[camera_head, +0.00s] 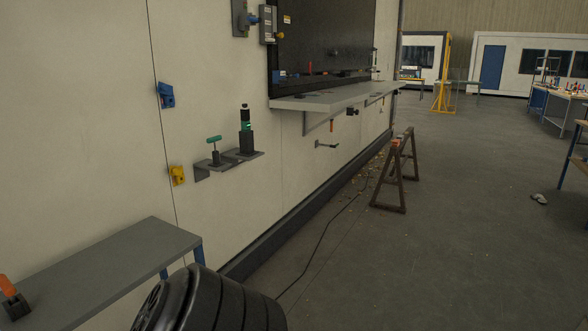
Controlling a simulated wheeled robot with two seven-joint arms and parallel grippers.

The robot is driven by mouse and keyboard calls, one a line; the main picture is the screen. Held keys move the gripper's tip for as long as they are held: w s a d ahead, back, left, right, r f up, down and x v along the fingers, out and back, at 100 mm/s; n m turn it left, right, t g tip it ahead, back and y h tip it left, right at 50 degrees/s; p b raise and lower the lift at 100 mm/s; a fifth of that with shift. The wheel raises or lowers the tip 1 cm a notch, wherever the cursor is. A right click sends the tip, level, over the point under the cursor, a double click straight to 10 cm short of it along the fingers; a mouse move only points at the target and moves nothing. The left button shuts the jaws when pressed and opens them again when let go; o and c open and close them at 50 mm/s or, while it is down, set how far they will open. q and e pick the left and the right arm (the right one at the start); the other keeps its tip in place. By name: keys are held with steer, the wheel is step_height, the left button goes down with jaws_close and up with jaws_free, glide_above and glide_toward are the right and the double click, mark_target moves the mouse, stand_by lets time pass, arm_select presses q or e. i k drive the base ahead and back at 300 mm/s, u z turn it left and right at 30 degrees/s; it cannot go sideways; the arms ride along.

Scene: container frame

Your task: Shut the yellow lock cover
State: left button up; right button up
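A small yellow fitting (178,175), which looks like the yellow lock cover, is on the pale wall panel, just right of a vertical seam. It sits left of a small grey shelf and lower than a similar blue fitting (166,95). Part of it sticks out from the wall. It is too small to tell how far its cover stands open. Neither of my grippers is in view, so nothing is seen touching it.
A grey wall shelf (204,172) carries green-topped tools right of the yellow fitting. A grey bench (110,262) stands at lower left. A long wall counter (335,97) juts out farther along. A brown trestle (388,181) and a cable (325,235) are on the floor. Open floor lies to the right.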

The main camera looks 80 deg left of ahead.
mark_target(174, 170)
steer(key=u, duration=0.05)
steer(key=i, duration=0.65)
steer(key=u, duration=2.65)
steer(key=i, duration=2.5)
steer(key=u, duration=2.15)
steer(key=i, duration=0.55)
steer(key=z, duration=0.15)
